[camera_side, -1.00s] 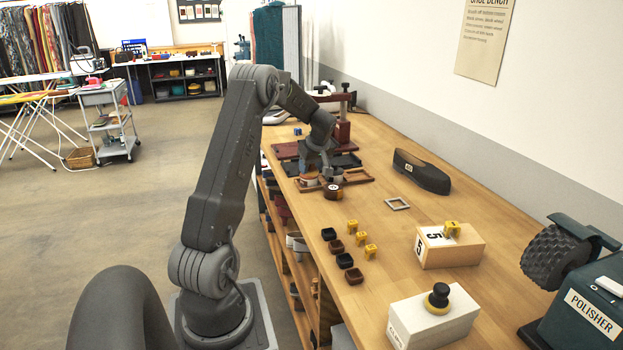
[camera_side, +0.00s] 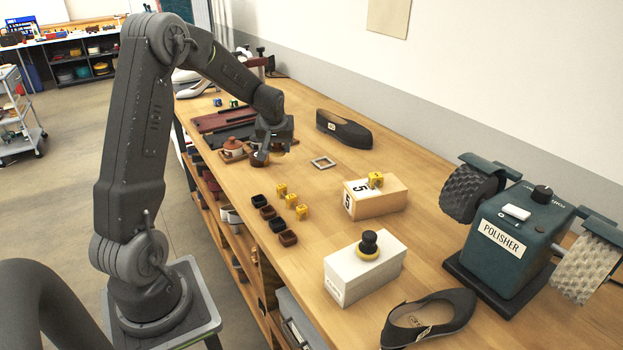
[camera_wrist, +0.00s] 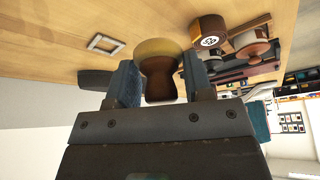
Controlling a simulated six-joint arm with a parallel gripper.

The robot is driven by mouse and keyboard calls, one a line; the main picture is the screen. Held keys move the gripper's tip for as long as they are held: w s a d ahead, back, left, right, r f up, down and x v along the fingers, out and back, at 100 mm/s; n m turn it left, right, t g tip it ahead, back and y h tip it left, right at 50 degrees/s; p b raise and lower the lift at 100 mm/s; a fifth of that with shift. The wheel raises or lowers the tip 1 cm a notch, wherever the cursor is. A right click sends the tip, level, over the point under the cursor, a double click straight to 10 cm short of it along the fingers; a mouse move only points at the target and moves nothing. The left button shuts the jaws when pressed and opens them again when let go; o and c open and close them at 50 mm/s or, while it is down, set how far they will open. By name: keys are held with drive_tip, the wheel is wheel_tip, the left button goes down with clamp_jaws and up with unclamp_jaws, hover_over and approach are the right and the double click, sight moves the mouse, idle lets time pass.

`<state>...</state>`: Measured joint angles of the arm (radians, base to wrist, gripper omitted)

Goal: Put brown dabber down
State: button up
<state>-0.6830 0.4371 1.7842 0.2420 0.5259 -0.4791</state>
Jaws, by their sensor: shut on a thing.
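The brown dabber (camera_wrist: 160,85) is between the two fingers of my gripper (camera_wrist: 160,75) in the wrist view. It has a dark brown waisted handle and a pale yellowish pad at its far end, toward the bench top. I cannot tell whether the pad touches the bench. In the side view my gripper (camera_side: 272,143) is low over the bench, and the dabber is mostly hidden there. A brown round tin with a white label (camera_wrist: 208,32) stands beside it, apart from the fingers. The tin also shows just left of the gripper in the side view (camera_side: 259,159).
A square metal frame (camera_side: 323,162) lies right of my gripper. A dark shoe (camera_side: 343,130) lies behind it. Several small cups (camera_side: 268,212) and yellow tags (camera_side: 291,200) are nearer. A numbered block (camera_side: 377,201), a white box (camera_side: 365,275) and a polisher (camera_side: 510,235) stand right.

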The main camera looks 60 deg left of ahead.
hover_over(312, 181)
drive_tip(key=d, duration=0.1)
drive_tip(key=f, duration=0.6)
drive_tip(key=shift+s, duration=0.35)
drive_tip(key=shift+f, duration=1.95)
drive_tip(key=shift+f, duration=0.1)
drive_tip(key=o, duration=0.9)
